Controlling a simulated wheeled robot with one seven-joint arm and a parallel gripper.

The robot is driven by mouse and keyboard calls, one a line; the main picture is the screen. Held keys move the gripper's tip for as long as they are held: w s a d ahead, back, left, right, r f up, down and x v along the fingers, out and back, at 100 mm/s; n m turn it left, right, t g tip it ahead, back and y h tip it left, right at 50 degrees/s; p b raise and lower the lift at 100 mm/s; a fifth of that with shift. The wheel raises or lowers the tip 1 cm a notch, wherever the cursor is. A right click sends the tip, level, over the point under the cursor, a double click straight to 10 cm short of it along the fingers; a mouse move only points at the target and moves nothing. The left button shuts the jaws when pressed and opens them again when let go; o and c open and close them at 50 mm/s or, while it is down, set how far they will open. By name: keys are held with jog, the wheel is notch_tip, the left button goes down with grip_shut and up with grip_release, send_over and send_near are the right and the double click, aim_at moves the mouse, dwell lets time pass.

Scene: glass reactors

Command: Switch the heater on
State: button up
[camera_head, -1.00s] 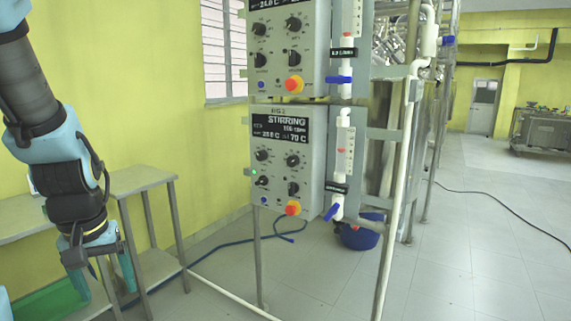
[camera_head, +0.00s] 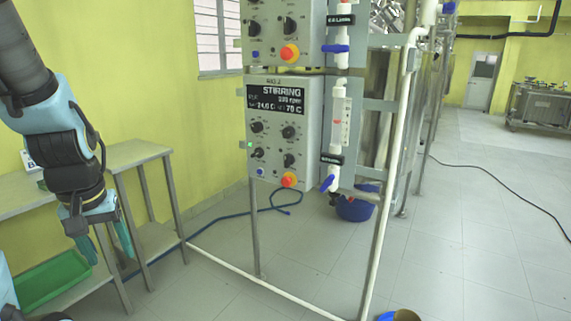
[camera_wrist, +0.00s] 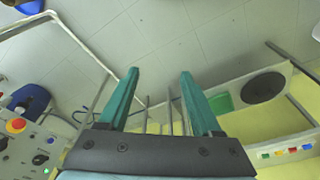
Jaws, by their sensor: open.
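The lower grey control box (camera_head: 284,170) hangs on the metal rig, with a lit display (camera_head: 276,100) reading "STIRRING" and "70 C". Below are several black knobs (camera_head: 288,132), a blue button (camera_head: 261,172) and a red-orange knob (camera_head: 289,180). A small green light (camera_head: 249,145) glows at its left edge. I cannot read which knob is the heater's. An upper box (camera_head: 284,30) is partly cut off. My gripper (camera_head: 107,251) is open, pointing down well left of the boxes, touching nothing. In the wrist view its teal fingers (camera_wrist: 160,75) are apart and empty; the control box (camera_wrist: 25,155) shows lower left.
Metal side tables (camera_head: 140,153) stand by the yellow wall, with a green tray (camera_head: 50,280) on a lower shelf. White pipes and valves with blue handles (camera_head: 328,184) flank the box's right. Floor at right is mostly clear.

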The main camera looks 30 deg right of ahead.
jog(key=w+d+f+t+b, duration=0.1)
jog(key=w, duration=0.2)
jog(key=w+d+f+m+t+b, duration=0.1)
jog(key=w, duration=0.2)
jog(key=w+d+f, duration=0.1)
jog(key=w+d, duration=0.1)
jog(key=w, duration=0.1)
jog(key=shift+d+t+h+b, duration=0.1)
jog(key=shift+t+h+b, duration=0.2)
jog(key=shift+t+b, duration=0.1)
jog(key=shift+c, duration=0.9)
jog(key=w+d+m+t+h+b, duration=0.1)
jog(key=w+d+m+t+b, duration=0.1)
jog(key=w+d, duration=0.35)
jog(key=m+t+h+b, duration=0.2)
jog(key=m+h+b, duration=0.55)
jog(key=h, duration=0.65)
send_near(285, 161)
jog(key=p+x, duration=0.1)
jog(key=x, duration=0.7)
jog(key=shift+w+d+r+p, duration=0.1)
jog(key=shift+d+p, duration=0.2)
grip_shut()
